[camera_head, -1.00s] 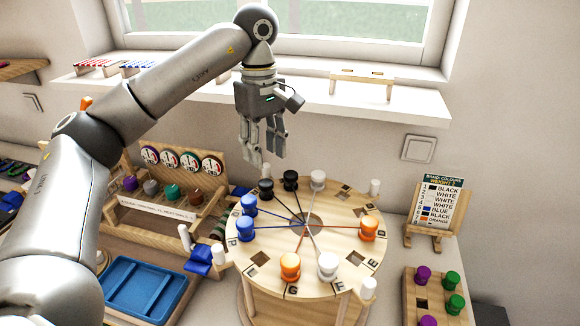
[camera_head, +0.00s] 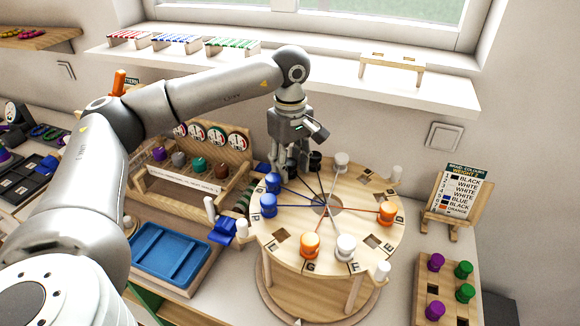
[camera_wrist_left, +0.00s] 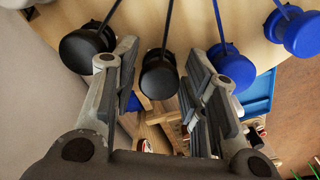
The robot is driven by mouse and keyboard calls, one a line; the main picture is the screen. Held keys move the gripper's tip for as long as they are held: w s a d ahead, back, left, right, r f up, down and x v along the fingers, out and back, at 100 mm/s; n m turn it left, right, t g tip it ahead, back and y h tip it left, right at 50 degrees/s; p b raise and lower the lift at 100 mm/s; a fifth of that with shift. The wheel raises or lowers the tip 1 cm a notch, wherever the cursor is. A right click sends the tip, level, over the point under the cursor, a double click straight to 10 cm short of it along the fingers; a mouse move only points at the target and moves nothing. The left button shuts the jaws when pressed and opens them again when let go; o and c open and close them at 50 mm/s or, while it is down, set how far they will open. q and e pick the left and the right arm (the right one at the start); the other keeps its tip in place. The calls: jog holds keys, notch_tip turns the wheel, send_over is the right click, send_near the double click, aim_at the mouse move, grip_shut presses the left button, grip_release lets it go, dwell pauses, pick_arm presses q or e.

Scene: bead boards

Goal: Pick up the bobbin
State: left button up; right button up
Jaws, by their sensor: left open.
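The round wooden braiding disc (camera_head: 285,222) carries several bobbins at its rim, with threads running to its centre hole. My left gripper (camera_head: 289,172) is open and lowered at the disc's far left rim. In the left wrist view its fingers (camera_wrist_left: 162,60) stand on either side of a black bobbin (camera_wrist_left: 158,78), which is not gripped. A second black bobbin (camera_wrist_left: 85,50) is just outside the left finger, and it shows in the head view (camera_head: 316,160). Blue bobbins (camera_wrist_left: 234,70) are beyond the other finger. In the head view the bobbin between the fingers is mostly hidden. My right gripper is not in view.
White bobbins (camera_head: 346,246) and orange bobbins (camera_head: 310,244) sit elsewhere on the disc. A blue tray (camera_head: 168,250) lies to the left. A colour card (camera_head: 458,195) and a board with purple and green bobbins (camera_head: 428,283) are at the right.

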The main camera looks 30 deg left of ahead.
aim_at(291, 162)
pick_arm(q)
jog(key=shift+f, duration=0.1)
jog(key=shift+c, duration=0.3)
jog(key=c, duration=0.7)
jog(key=shift+c, duration=0.2)
jog(key=shift+r, duration=0.45)
notch_tip(291, 162, up, 2)
jog(key=shift+w+r+b, duration=0.1)
jog(key=shift+r+b, duration=0.05)
jog(key=shift+b, duration=0.3)
jog(key=s+d+r+b, duration=0.2)
jog(key=d+r, duration=0.1)
jog(key=r, duration=0.2)
jog(key=shift+s+d, duration=0.25)
jog(key=shift+d, duration=0.1)
jog(key=s+d+r, duration=0.1)
jog(key=s+d, duration=0.1)
jog(key=s+d+r, duration=0.1)
jog(key=d+r, duration=0.1)
jog(key=d, duration=0.1)
jog(key=s+d+r+b, duration=0.1)
jog(key=s+d+r, duration=0.1)
jog(key=d, duration=0.1)
jog(key=shift+s, duration=0.35)
jog(key=shift+c, duration=0.2)
